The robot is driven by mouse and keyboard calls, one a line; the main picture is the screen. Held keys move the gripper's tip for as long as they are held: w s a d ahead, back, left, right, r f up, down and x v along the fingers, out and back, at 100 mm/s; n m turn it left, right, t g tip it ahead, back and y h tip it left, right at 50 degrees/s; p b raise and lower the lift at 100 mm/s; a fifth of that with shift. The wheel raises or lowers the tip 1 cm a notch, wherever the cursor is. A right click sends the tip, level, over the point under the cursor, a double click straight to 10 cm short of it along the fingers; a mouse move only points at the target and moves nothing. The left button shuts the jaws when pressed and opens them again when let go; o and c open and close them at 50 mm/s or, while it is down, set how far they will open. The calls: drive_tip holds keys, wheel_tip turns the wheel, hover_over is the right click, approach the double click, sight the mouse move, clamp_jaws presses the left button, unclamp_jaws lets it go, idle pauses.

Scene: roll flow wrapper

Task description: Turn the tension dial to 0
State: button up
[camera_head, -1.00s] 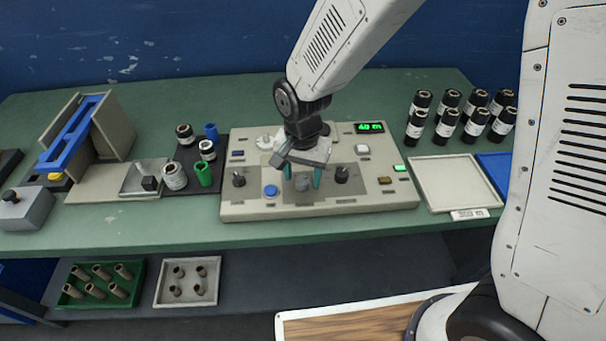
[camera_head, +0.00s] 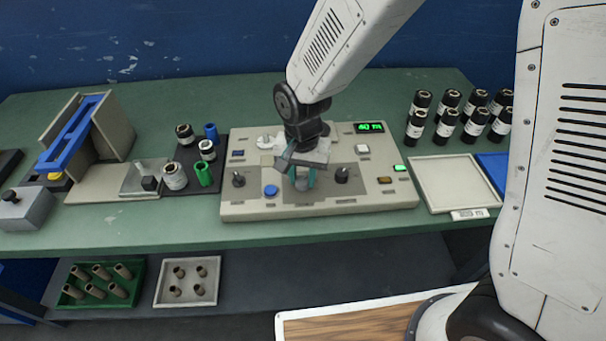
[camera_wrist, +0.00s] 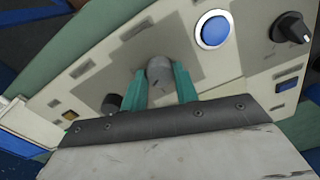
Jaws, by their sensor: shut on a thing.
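A beige control panel (camera_head: 235,208) sits on the green bench and carries several dials and buttons. A grey round dial (camera_wrist: 159,70) is at the middle of its front part. I take it for the tension dial, but its label and scale cannot be read. My gripper (camera_wrist: 160,82) points down over the panel, its teal fingers shut on the grey dial, one on each side.
Black knobs stand left (camera_head: 239,179) and right (camera_head: 342,174) of the dial, with a blue button (camera_head: 271,191) close by. A green display (camera_head: 369,127) is at the back right. Dark rolls and an empty white tray (camera_head: 430,202) are further right.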

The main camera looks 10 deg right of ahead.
drive_tip(key=n, duration=0.8)
drive_tip(key=shift+n, duration=0.4)
drive_tip(key=n, duration=0.4)
drive_tip(key=shift+n, duration=2)
drive_tip(key=o, duration=1)
drive_tip(key=shift+c, duration=0.2)
